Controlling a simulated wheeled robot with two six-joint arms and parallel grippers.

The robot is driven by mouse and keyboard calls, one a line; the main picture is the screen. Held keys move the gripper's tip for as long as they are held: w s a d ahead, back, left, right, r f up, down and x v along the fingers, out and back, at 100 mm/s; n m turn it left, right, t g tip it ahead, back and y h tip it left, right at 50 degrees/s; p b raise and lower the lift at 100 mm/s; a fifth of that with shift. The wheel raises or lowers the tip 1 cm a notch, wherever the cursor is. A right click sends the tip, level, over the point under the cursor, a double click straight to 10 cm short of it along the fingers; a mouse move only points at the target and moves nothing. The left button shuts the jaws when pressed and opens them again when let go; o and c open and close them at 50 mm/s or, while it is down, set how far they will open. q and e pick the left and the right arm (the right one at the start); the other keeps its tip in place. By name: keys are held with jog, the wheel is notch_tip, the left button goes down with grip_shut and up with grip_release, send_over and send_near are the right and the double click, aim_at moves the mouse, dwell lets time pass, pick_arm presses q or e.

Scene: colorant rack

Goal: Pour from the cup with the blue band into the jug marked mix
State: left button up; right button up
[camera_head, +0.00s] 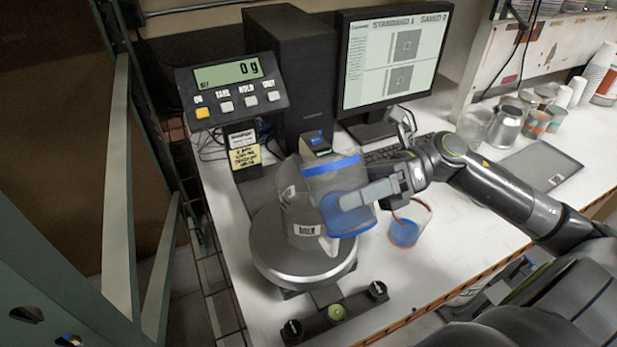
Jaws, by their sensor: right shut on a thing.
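The clear cup with the blue band (333,165) is held by my right gripper (366,194), which is shut on it with a finger across its side. The cup looks close to upright, with blue liquid (352,222) low in it. The clear jug marked mix (303,230) stands on the round metal plate of the scale (300,270). The cup overlaps the jug's right side in the picture and hides part of it; I cannot tell whether they touch. My left gripper is out of view.
The scale display (240,72) reads 0 g. Another clear cup with an orange rim and blue inside (404,233) stands just right of the held cup. A monitor (393,55), keyboard and dark computer tower (293,70) stand behind. Several cups and cans (508,123) stand at the back right.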

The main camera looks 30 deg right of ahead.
aim_at(308, 181)
jog(key=shift+w+f+m, duration=0.1)
jog(key=shift+m, duration=0.2)
dwell(0.4)
jog(key=shift+r+m+p, duration=0.6)
jog(key=shift+m+p, duration=0.15)
jog(key=shift+m, duration=0.15)
jog(key=shift+f, duration=0.1)
jog(key=shift+f+m, duration=0.15)
jog(key=shift+m, duration=0.75)
jog(key=shift+r, duration=0.2)
jog(key=shift+w+r+m+p, duration=0.2)
jog(key=shift+r+m+p, duration=0.15)
jog(key=shift+m+p, duration=0.45)
dwell(0.3)
jog(key=shift+w+r+m+b, duration=0.5)
jog(key=shift+w+m, duration=0.4)
dwell(1.3)
jog(key=shift+w+f+m+b, duration=0.25)
jog(key=shift+m+b, duration=0.2)
jog(key=shift+m, duration=0.25)
dwell(0.9)
